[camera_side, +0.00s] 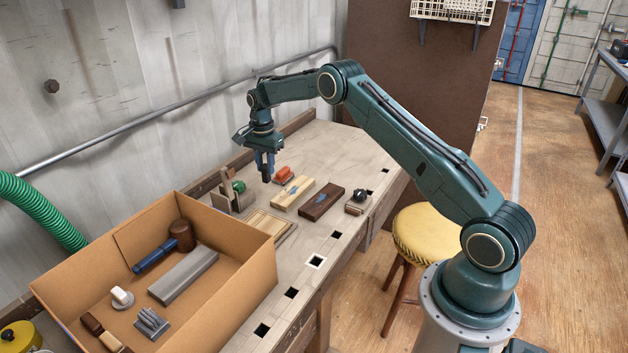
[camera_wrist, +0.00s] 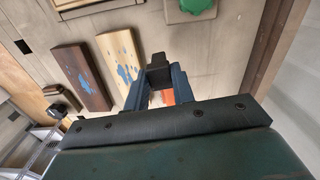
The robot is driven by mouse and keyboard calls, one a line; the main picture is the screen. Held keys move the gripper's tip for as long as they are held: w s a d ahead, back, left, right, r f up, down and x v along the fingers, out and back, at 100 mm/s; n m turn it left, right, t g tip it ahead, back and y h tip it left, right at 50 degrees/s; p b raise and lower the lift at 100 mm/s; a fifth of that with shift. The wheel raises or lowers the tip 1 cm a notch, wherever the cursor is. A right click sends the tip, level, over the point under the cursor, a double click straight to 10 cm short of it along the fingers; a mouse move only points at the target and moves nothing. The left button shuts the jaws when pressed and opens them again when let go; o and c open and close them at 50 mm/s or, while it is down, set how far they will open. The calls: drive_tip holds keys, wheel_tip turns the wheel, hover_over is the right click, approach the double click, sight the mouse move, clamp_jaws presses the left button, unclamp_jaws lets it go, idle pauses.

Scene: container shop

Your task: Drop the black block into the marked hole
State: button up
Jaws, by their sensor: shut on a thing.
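My gripper (camera_side: 265,165) points down above the far part of the workbench and is shut on a small black block. The block (camera_side: 266,178) shows below the fingers in the side view. In the wrist view the dark block (camera_wrist: 158,62) sits between the two blue fingers of my gripper (camera_wrist: 158,80). The marked hole (camera_side: 315,262) is a square opening with a white outline near the bench's front edge, toward the viewer and right of my gripper. Several unmarked square holes lie in the same row. I cannot tell the block's exact clearance above the bench.
A cardboard box (camera_side: 236,301) with tools stands at the front left. A pale wood piece (camera_side: 293,194), a dark wood piece (camera_side: 322,202), a black-knobbed item (camera_side: 357,200) and an orange-red item (camera_side: 284,174) lie on the bench. A green-knobbed item (camera_side: 239,186) stands left.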

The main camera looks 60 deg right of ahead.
drive_tip(key=shift+s+a, duration=0.1)
drive_tip(key=shift+a, duration=0.05)
drive_tip(key=s+a, duration=0.5)
drive_tip(key=s, duration=0.3)
drive_tip(key=s+a+r, duration=0.1)
drive_tip(key=s+a, duration=0.4)
drive_tip(key=s, duration=0.4)
drive_tip(key=s+a+r+m, duration=0.1)
drive_tip(key=s+a, duration=0.4)
drive_tip(key=s, duration=0.4)
drive_tip(key=shift+s+a, duration=0.2)
drive_tip(key=shift+s, duration=0.05)
drive_tip(key=shift+f, duration=0.15)
drive_tip(key=shift+f, duration=2.75)
drive_tip(key=shift+f, duration=1.35)
idle(0.8)
